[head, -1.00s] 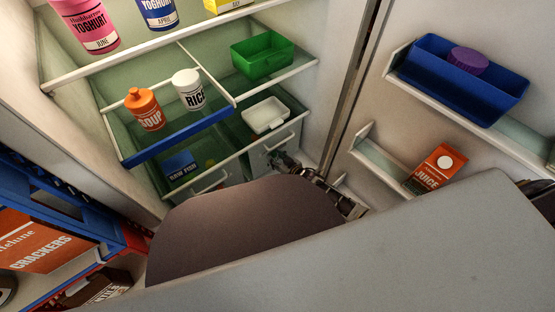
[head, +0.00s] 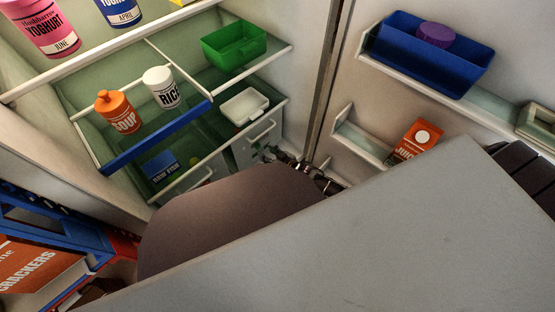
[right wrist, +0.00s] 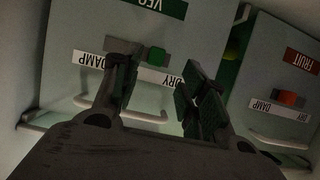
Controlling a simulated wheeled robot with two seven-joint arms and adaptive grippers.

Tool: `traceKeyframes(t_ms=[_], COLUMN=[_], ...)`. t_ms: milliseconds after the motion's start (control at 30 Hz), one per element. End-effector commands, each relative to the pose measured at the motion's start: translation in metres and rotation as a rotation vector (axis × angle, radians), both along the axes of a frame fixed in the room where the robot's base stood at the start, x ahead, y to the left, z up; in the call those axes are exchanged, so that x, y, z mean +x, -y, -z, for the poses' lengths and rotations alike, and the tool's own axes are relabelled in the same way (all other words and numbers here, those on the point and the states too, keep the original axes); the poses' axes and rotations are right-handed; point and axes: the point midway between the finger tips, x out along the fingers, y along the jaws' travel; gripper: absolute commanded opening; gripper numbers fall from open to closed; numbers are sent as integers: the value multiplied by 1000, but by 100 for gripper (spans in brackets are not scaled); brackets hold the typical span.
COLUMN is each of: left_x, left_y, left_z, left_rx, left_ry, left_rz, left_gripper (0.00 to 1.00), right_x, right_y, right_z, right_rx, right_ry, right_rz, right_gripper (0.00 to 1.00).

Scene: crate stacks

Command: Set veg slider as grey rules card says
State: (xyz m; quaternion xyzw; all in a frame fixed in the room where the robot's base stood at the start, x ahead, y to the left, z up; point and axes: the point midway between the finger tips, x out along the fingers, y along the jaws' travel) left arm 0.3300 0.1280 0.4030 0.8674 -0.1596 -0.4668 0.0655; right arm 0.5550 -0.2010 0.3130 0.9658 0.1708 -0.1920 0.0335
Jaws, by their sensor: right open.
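In the right wrist view the veg drawer front (right wrist: 85,42) appears upside down, with a green VEG label. Its green slider knob (right wrist: 156,56) sits in a grey slot, nearer the DRY label than the DAMP label. My right gripper (right wrist: 160,66) is open, its dark fingers on either side of the knob in the picture; I cannot tell if either touches it. In the head view my right gripper (head: 287,160) is small and partly hidden, by the drawers low in the fridge. I cannot make out a grey rules card. My left gripper is not in view.
The fruit drawer's orange-red slider (right wrist: 288,98) is beside the veg drawer. Above the drawers stand a green bin (head: 233,47), a white tray (head: 245,106), a soup bottle (head: 118,112) and a rice tub (head: 161,88). The door holds a blue bin (head: 420,65) and juice (head: 416,140).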

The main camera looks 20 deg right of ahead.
Motion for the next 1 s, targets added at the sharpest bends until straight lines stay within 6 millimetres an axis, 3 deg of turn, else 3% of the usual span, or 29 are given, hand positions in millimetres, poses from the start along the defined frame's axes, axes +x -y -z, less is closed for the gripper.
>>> traceKeyframes(t_ms=[600, 1000], left_x=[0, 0], left_y=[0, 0], left_z=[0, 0], left_rx=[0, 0], left_ry=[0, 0], left_rz=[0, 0], left_gripper=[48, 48], right_x=[-45, -54], right_y=[16, 19], right_z=[-18, -24], right_rx=[1, 0], right_ry=[-2, 0], right_rz=[1, -1], right_gripper=[43, 43])
